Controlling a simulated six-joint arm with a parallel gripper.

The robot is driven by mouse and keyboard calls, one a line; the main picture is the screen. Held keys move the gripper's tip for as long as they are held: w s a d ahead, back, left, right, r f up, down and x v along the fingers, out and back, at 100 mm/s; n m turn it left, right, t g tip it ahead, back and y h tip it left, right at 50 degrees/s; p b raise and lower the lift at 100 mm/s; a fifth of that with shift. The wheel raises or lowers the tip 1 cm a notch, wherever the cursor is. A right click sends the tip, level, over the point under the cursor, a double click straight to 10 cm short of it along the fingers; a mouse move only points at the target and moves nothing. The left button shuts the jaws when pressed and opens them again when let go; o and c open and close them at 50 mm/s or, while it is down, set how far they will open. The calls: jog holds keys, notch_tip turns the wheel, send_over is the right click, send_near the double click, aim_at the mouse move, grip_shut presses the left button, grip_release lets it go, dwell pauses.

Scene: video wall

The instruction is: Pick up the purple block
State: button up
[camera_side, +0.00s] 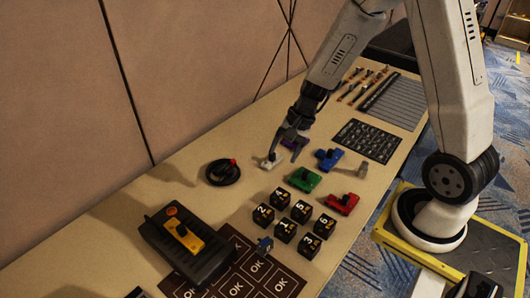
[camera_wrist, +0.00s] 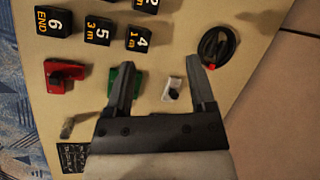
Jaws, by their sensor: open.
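The purple block (camera_side: 296,142) lies on the table in the side view, just behind and to the right of my gripper (camera_side: 283,150), which partly covers it. I cannot make out the purple block in the wrist view. In the wrist view my gripper (camera_wrist: 159,62) has its two grey fingers spread wide with nothing held. A white block (camera_wrist: 173,88) with a black knob shows between the fingers there, nearer the right one. The same white block lies by my fingertips in the side view (camera_side: 270,162).
Several black numbered cubes (camera_side: 284,230) stand in front. A coiled black cable (camera_side: 222,172) lies to the left.

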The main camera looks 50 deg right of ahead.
jog(key=w+d+f+m+t, duration=0.4)
jog(key=w+d+m+t, duration=0.15)
jog(key=d+m, duration=0.35)
jog(key=w+d+f+m+t, duration=0.4)
jog(key=w+d+f+m, duration=0.15)
jog(key=d+m, duration=0.3)
jog(key=shift+s+d+f+m+t+h, duration=0.1)
jog(key=shift+d+f+m+t+h, duration=0.3)
jog(key=shift+d+f+m+h, duration=0.85)
jog(key=shift+s+d+f+m+t+h, duration=0.1)
jog(key=shift+d+f+m+t+h, duration=0.2)
jog(key=shift+d+f+m, duration=1.05)
jog(key=shift+d+f+m+t+h, duration=0.4)
jog(key=shift+d+f+h, duration=0.25)
jog(key=shift+d, duration=1.5)
jog(key=shift+f, duration=0.15)
notch_tip(320, 180, down, 2)
jog(key=shift+w+f, duration=0.45)
jog(key=shift+f, duration=0.15)
jog(key=shift+x, duration=1)
